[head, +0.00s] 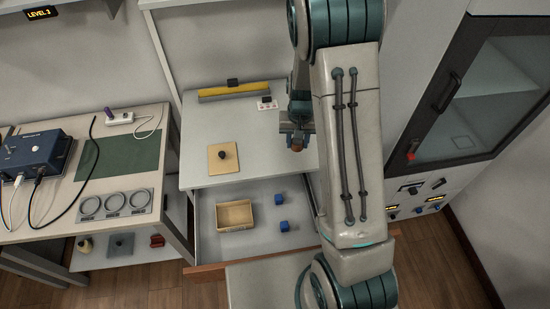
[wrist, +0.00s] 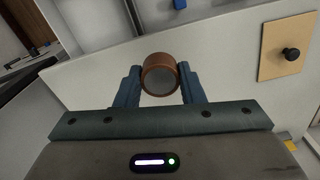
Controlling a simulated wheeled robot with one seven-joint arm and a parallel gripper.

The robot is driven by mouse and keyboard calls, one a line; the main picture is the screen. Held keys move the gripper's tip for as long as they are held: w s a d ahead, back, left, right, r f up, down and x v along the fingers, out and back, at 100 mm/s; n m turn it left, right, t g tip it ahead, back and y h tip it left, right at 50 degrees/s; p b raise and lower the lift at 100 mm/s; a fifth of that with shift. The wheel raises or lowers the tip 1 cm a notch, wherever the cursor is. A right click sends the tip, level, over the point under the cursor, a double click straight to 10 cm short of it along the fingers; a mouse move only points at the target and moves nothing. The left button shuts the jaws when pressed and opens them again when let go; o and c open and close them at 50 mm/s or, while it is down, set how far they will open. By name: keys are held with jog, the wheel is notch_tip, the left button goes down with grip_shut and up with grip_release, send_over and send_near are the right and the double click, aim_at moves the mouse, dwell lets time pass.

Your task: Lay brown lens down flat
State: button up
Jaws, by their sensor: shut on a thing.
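The brown lens (wrist: 160,75) is a short brown cylinder with a pale round face, seen in the wrist view. My gripper (wrist: 159,82) is shut on it, with a blue finger on each side. The lens's round face is turned toward the wrist camera. In the head view my gripper (head: 296,140) is over the right part of the grey tabletop (head: 200,130), and the lens (head: 297,148) shows as a small dark spot at its tip. I cannot tell its height above the tabletop.
A wooden square with a black knob (head: 222,157) lies left on the tabletop. A yellow bar (head: 230,91) is at its back. A dark-framed cabinet (head: 470,90) stands right.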

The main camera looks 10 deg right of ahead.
jog(key=d+f+m+b, duration=0.2)
jog(key=d+m+b, duration=0.2)
jog(key=b, duration=0.1)
jog(key=m+p, duration=0.1)
jog(key=m, duration=0.2)
send_over(284, 153)
notch_tip(284, 153, down, 6)
jog(key=shift+s+d+r, duration=0.1)
jog(key=shift+d+r, duration=0.05)
jog(key=shift+r, duration=0.05)
jog(key=shift+f, duration=0.15)
jog(key=shift+f+p, duration=0.65)
jog(key=shift+f, duration=1.35)
jog(key=shift+f, duration=0.2)
jog(key=o, duration=1)
jog(key=shift+c, duration=0.2)
